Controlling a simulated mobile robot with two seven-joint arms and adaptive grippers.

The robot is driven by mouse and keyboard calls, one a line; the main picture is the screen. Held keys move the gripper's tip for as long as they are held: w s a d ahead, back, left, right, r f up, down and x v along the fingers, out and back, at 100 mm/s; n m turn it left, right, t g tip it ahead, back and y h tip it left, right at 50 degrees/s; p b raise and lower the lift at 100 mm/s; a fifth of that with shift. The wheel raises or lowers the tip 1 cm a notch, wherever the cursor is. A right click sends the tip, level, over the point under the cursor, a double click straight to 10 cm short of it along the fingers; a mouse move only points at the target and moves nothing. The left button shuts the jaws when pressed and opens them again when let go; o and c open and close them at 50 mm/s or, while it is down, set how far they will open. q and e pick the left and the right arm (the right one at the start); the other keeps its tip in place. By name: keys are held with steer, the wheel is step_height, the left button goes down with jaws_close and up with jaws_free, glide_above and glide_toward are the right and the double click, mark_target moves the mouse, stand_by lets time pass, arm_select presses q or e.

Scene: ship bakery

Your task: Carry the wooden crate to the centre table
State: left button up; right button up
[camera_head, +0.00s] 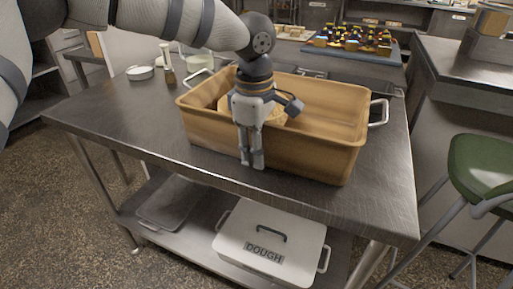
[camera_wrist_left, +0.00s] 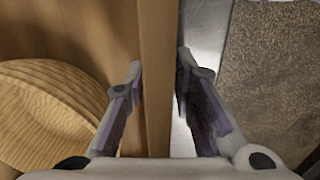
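The wooden crate (camera_head: 310,149), an open tan box with metal handles at its ends, stands on a steel table (camera_head: 130,110). My left gripper (camera_head: 251,166) points down at the crate's near long wall. In the left wrist view its fingers (camera_wrist_left: 157,90) are apart, one on each side of the line of the crate's wall (camera_wrist_left: 157,60). I cannot tell whether they touch the wall. A round, ribbed light-brown thing (camera_wrist_left: 45,110) lies inside the crate, partly hidden by my gripper in the head view. My right gripper is not in view.
A white box marked DOUGH (camera_head: 268,240) sits on the lower shelf. A green stool (camera_head: 485,165) and counter stand right. The table's left front is clear.

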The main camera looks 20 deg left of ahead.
arm_select(q)
step_height(320, 180, up, 12)
steer(key=shift+s, duration=0.4)
stand_by(0.4)
